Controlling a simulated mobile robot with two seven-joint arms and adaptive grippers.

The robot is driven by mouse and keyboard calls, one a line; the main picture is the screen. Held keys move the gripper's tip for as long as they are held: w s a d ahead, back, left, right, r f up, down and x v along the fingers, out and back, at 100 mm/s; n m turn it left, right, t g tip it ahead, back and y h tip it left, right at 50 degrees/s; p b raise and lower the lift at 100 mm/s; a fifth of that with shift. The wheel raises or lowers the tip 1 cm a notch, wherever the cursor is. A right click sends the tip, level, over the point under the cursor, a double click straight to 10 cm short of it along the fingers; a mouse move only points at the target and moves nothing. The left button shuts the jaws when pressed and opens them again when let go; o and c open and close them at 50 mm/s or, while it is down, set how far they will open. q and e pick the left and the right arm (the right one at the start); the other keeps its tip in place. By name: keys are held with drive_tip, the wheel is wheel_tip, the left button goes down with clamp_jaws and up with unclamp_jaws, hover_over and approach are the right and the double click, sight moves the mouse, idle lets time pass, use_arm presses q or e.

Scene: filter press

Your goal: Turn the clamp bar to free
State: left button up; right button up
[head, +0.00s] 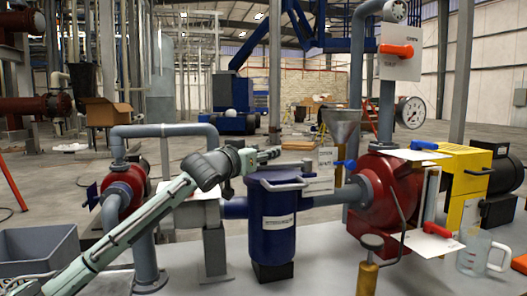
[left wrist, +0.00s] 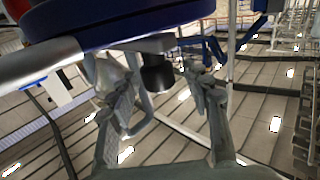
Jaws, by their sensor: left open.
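The blue filter vessel (head: 273,225) stands upright in the middle of the head view, with a grey bar (head: 288,184) lying across its lid; I take this as the clamp bar. My left gripper (head: 270,154) is above the lid at its back left, pointing right. It is open and appears apart from the bar. In the left wrist view, the open fingers (left wrist: 158,95) flank a dark cylindrical piece (left wrist: 157,76) below a grey part; I cannot tell whether this belongs to the bar. A blue round edge (left wrist: 120,22) fills the top there. My right gripper is out of view.
A red pump housing (head: 375,205) with a pressure gauge (head: 410,112) stands right of the vessel. A funnel (head: 341,125) rises behind it. A grey bin (head: 40,252) is at the left.

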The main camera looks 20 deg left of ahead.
use_arm(q)
drive_tip(key=shift+w, duration=0.2)
clamp_jaws()
idle(0.6)
